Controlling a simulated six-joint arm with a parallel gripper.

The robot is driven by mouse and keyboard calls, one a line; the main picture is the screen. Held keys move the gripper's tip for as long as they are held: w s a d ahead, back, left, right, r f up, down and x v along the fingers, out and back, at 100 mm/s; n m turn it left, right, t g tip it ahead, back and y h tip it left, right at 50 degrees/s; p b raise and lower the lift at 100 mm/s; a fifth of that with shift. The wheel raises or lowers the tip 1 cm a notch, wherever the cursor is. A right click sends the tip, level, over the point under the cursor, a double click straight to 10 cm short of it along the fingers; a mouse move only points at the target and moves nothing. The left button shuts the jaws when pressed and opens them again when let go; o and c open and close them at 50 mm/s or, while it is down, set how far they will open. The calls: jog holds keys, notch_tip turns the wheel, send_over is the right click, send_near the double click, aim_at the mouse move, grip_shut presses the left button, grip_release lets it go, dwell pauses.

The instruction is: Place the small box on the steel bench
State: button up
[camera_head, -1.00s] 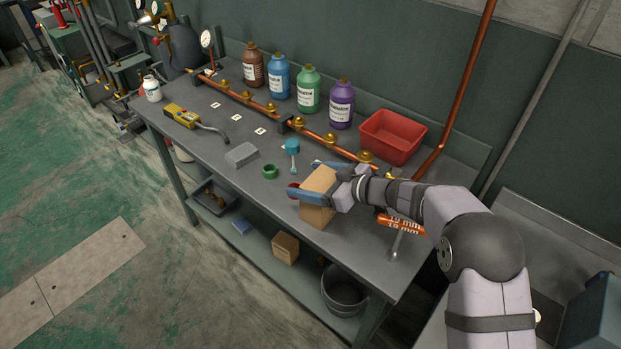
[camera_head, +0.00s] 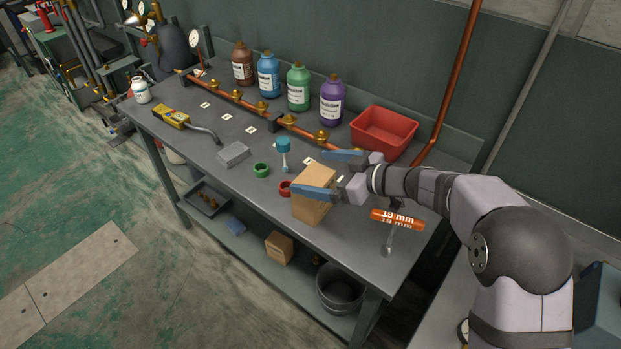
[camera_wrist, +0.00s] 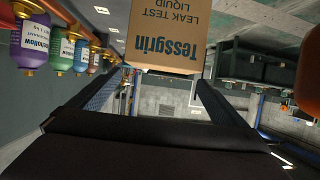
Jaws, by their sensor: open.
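A tan cardboard box (camera_head: 313,205) stands upright on the steel bench (camera_head: 345,255), near its front edge. In the wrist view the box (camera_wrist: 168,35) shows "Tessgrin" and "Leak test liquid" lettering, turned over in the picture. My gripper (camera_head: 309,173) is open at the box. Its near finger lies across the box's upper part; its far finger is spread clear behind it. I cannot tell if the near finger touches. In the wrist view the fingers (camera_wrist: 158,92) are wide apart, with the box ahead between them. Another small cardboard box (camera_head: 279,248) sits on the lower shelf.
A red ring (camera_head: 285,188), green ring (camera_head: 261,170) and teal-topped tool (camera_head: 283,148) are left of the box. An orange "19 mm" tool (camera_head: 397,220) is right. A copper pipe (camera_head: 235,98), bottles (camera_head: 298,90) and red bin (camera_head: 384,131) stand behind.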

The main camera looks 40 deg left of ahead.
jog(key=shift+r, duration=2.4)
jog(key=w+d+r+m+t+h, duration=0.2)
jog(key=w+d+m+t, duration=0.5)
jog(key=w+d, duration=0.6)
jog(key=w+d+f+m+t+h, duration=0.1)
jog(key=d+f+m+t+h, duration=0.2)
jog(key=d, duration=0.8)
jog(key=w+d+f+m+t+h, duration=0.15)
jog(key=d+h, duration=0.35)
jog(key=d, duration=0.5)
jog(key=s+d+f+m+g+h, duration=0.2)
jog(key=s+d+f+m+g, duration=0.15)
jog(key=s+d, duration=0.4)
jog(key=s+d+f+m+g+h, duration=0.2)
jog(key=s+d+f, duration=0.2)
jog(key=s+d, duration=0.3)
jog(key=s+d+f+m+g, duration=0.1)
jog(key=s+g, duration=0.1)
jog(key=s, duration=0.6)
jog(key=s+d+f+m+g, duration=0.1)
jog(key=s+f+g, duration=0.1)
jog(key=s, duration=0.5)
jog(key=shift+s+d+f+g, duration=0.15)
jog(key=shift+s+f+g, duration=0.1)
jog(key=shift+s+g, duration=0.15)
